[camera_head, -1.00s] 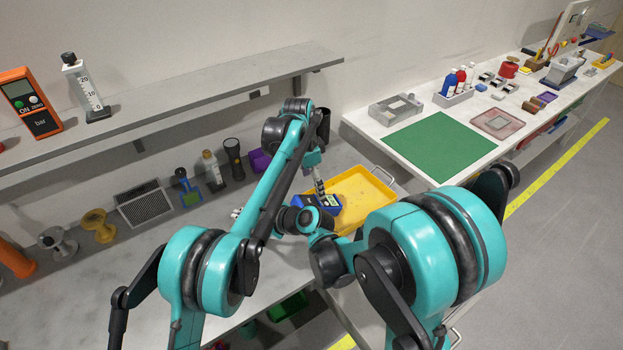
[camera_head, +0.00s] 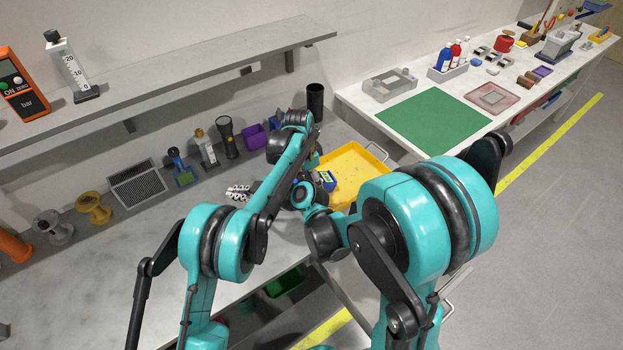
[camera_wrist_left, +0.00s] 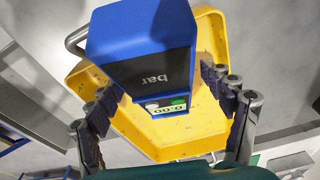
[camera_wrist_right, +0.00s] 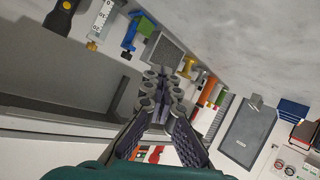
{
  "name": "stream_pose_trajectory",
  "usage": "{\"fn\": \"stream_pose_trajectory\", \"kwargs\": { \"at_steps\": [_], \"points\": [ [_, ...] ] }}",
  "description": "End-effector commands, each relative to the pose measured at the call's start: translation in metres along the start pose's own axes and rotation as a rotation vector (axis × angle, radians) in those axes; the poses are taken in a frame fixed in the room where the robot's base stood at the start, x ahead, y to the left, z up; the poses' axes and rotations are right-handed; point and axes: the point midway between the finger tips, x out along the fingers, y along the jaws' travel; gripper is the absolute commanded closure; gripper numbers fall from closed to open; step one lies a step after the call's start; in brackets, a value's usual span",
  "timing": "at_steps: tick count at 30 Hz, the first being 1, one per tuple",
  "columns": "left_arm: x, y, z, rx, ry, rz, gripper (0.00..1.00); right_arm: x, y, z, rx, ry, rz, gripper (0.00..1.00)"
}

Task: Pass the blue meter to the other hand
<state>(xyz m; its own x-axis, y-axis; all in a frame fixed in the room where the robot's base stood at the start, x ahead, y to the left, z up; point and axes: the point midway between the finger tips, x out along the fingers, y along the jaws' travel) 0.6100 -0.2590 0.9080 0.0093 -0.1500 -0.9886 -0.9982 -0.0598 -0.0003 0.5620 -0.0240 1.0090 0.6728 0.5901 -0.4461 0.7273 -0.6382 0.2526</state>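The blue meter (camera_head: 328,181) is at the left side of the yellow tray (camera_head: 355,165) in the head view, partly hidden by my arms. In the left wrist view the meter (camera_wrist_left: 145,60) is large and close, with "bar" upside down and a small display. It lies between the fingers of my left gripper (camera_wrist_left: 163,82). These are spread wide, with a gap beside the meter on the right. Whether the left finger touches it I cannot tell. My right gripper (camera_head: 239,192) points left, away from the meter. Its fingers (camera_wrist_right: 162,80) are close together with nothing visible between them.
A wall shelf (camera_head: 200,88) runs above the bench. A dark torch (camera_head: 227,138), a grey mesh panel (camera_head: 137,187) and spools (camera_head: 94,208) stand along the back. The bench (camera_head: 130,262) has clear room in front. A table with a green mat (camera_head: 433,123) is at right.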

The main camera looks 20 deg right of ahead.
Motion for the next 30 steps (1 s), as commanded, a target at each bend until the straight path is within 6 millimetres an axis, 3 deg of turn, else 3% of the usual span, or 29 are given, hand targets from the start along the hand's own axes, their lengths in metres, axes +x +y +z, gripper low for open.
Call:
{"fn": "stream_pose_trajectory", "kwargs": {
  "at_steps": [1,6,9,11,12,23,30],
  "points": [
    [0.000,0.000,0.000,0.000,0.000,0.000,0.30,0.000,0.000,0.000,0.000,0.000,0.000,1.00],
    [0.000,0.000,0.000,0.000,0.000,0.000,0.74,0.000,0.000,0.000,0.000,0.000,0.000,1.00],
    [0.000,0.000,0.000,0.000,0.000,0.000,0.83,0.000,0.000,0.000,0.000,0.000,0.000,0.96],
    [0.000,0.000,0.000,0.000,0.000,0.000,0.83,0.000,0.000,0.000,0.000,0.000,0.000,0.81],
    [0.000,0.000,0.000,0.000,0.000,0.000,0.83,0.000,0.000,0.000,0.000,0.000,0.000,0.77],
    [0.000,0.000,0.000,0.000,0.000,0.000,0.83,-0.005,0.000,0.000,0.001,0.000,0.001,0.77],
    [0.000,0.000,0.000,0.000,0.000,0.000,0.83,-0.044,0.001,0.001,0.003,-0.002,0.003,0.77]
  ]
}}
